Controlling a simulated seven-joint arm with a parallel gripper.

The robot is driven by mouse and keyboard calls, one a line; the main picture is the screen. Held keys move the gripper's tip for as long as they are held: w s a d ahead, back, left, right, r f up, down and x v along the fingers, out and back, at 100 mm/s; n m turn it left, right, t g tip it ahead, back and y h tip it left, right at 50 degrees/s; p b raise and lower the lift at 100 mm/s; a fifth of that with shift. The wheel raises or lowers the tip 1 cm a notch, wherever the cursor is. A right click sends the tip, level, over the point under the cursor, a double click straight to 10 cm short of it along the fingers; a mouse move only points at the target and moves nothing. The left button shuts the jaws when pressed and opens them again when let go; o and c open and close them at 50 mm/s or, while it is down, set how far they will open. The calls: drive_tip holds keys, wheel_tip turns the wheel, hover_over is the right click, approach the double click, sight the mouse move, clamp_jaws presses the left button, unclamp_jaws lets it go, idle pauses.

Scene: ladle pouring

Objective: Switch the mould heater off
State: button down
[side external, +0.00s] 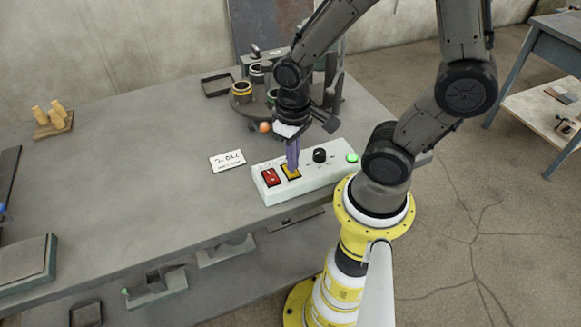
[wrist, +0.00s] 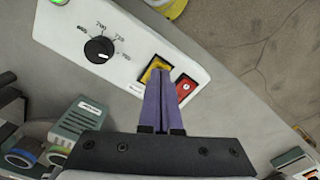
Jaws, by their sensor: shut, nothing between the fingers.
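A white control box (side external: 318,184) sits near the front edge of the bench. It carries a red rocker switch (side external: 271,177), a yellow rocker switch (side external: 292,174), a black knob (side external: 319,155) and a green lamp or button (side external: 352,157). I cannot read which control is for the mould heater. My gripper (side external: 293,168) points down with its purple fingers shut and empty, tips at the yellow switch. In the wrist view the fingertips (wrist: 160,74) partly cover the yellow switch (wrist: 154,66); the red switch (wrist: 185,88) is just right of them. I cannot tell whether they touch.
A white card (side external: 227,160) with writing lies left of the box. A round stand with small ring-shaped pots (side external: 242,90) is behind my gripper. A wooden block with pegs (side external: 53,120) is at the far left. The bench's middle left is clear.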

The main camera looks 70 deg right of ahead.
drive_tip(key=shift+f, duration=0.75)
idle(0.3)
drive_tip(key=shift+r, duration=3.5)
wheel_tip(320, 180, up, 9)
drive_tip(key=n+t, duration=0.1)
drive_tip(key=t, duration=0.3)
hover_over(291, 175)
drive_tip(key=shift+s+a+r+n+t, duration=0.15)
drive_tip(key=shift+s+r+n+t, duration=0.3)
drive_tip(key=shift+s+r, duration=0.3)
drive_tip(key=shift+s+a+r+n+t, duration=0.1)
drive_tip(key=shift+s+r+n+t, duration=0.25)
drive_tip(key=shift+s+r+n, duration=0.3)
